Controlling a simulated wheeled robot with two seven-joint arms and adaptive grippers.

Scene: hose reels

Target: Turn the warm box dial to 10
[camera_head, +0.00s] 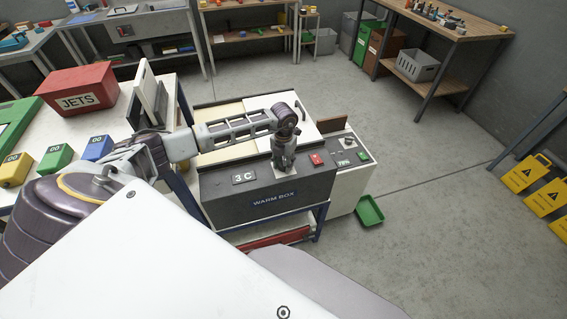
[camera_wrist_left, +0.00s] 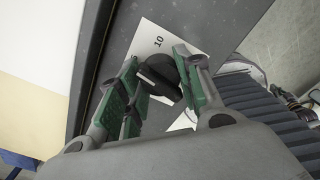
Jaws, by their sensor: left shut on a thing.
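The warm box (camera_head: 262,200), dark grey with a "WARM BOX" label, stands in the middle of the head view. My left gripper (camera_head: 283,166) reaches down onto its sloped panel and hides the dial there. In the left wrist view the black dial (camera_wrist_left: 160,72) sits on a white scale plate (camera_wrist_left: 153,36) marked "10", with another digit partly covered. The green-padded fingers of my left gripper (camera_wrist_left: 162,82) are shut on the dial, one on each side. The display (camera_head: 243,177) reads "3 C". My right gripper is not in view.
A red button (camera_head: 317,159) is right of the gripper on the same panel. A lighter unit with small controls (camera_head: 349,157) adjoins on the right. A red JETS box (camera_head: 78,90) and coloured blocks stand on the left table. A green tray (camera_head: 370,211) lies on the open floor.

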